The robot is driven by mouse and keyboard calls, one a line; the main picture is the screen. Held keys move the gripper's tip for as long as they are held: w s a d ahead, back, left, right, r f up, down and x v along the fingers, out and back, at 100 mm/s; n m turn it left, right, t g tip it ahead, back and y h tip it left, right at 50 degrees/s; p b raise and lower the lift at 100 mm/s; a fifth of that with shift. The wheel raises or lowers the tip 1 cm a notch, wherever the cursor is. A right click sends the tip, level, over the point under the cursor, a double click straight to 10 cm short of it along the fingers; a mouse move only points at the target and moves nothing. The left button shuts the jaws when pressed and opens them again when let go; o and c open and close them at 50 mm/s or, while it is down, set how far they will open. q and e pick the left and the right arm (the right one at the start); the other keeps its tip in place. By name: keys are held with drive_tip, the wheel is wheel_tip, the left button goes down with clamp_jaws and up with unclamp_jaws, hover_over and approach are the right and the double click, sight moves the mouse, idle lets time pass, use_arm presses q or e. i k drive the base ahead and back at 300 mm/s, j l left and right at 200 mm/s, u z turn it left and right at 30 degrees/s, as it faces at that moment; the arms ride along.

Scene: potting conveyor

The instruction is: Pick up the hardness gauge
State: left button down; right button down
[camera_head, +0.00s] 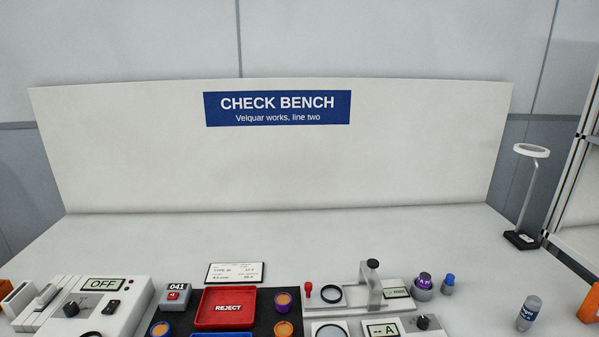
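No object carries a readable hardness gauge label, so I cannot tell for sure which one it is. A small grey round piece with a purple top and white marking (424,283) stands at the right of the instruments. A smaller grey piece with a blue top (448,284) stands beside it. A white stand with a grey post, black knob and a display reading mm (396,292) is to their left. A unit with a display reading A (383,330) is cut off by the lower edge. Neither of my grippers is in view.
A red REJECT tray (226,308) sits on a black mat with orange-filled cups (283,301). A white box reading OFF (102,285) is at left. A labelled bottle (529,312) and ring-topped stand (523,238) are at right. The bench behind is clear.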

sight(530, 309)
drive_tip(key=z, duration=1.55)
